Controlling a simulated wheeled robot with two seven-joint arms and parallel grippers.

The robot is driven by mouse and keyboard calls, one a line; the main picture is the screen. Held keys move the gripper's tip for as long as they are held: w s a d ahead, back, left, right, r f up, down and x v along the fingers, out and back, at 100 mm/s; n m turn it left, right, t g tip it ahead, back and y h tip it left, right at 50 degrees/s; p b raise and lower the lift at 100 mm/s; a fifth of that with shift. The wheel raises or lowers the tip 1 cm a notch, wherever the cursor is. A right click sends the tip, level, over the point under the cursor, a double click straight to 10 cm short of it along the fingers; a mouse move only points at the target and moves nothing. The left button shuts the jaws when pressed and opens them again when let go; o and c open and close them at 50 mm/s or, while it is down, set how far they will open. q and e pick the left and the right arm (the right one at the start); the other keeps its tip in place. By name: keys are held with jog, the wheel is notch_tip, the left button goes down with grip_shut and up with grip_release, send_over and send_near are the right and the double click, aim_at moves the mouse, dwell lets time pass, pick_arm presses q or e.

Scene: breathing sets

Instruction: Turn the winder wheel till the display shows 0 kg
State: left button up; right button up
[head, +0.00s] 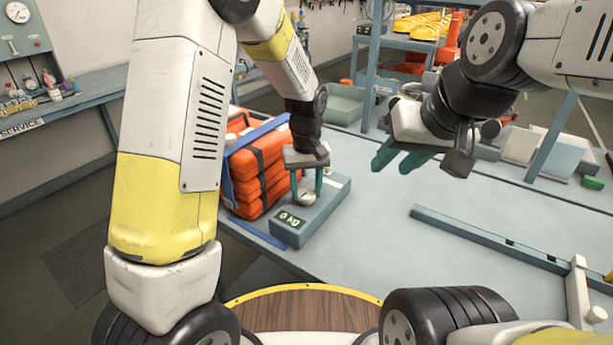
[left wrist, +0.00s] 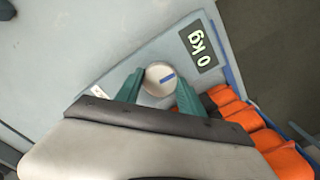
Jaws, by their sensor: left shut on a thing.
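The winder box (head: 325,204) is a grey-blue unit on the table beside the orange stack. Its display (head: 290,219) reads 0 kg, and the same display (left wrist: 199,45) reads 0 kg in the left wrist view. The winder wheel (left wrist: 160,79) is a small round light-metal knob with a blue mark; it also shows in the head view (head: 306,197). My left gripper (head: 307,190) points down over the box, its green fingers shut on the wheel from both sides. My right gripper (head: 403,160) hangs over the table to the right, empty, with its fingers apart.
A grey rail (head: 490,238) lies on the right of the table. Trays and boxes (head: 525,145) stand along the back. The middle of the table is clear.

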aim_at(306, 192)
pick_arm(q)
jog(key=shift+w, duration=0.1)
dwell(0.3)
jog(key=o, duration=1.4)
jog(key=shift+c, duration=0.2)
notch_tip(306, 192, up, 8)
jog(key=shift+f, duration=0.2)
jog(key=shift+r, duration=0.15)
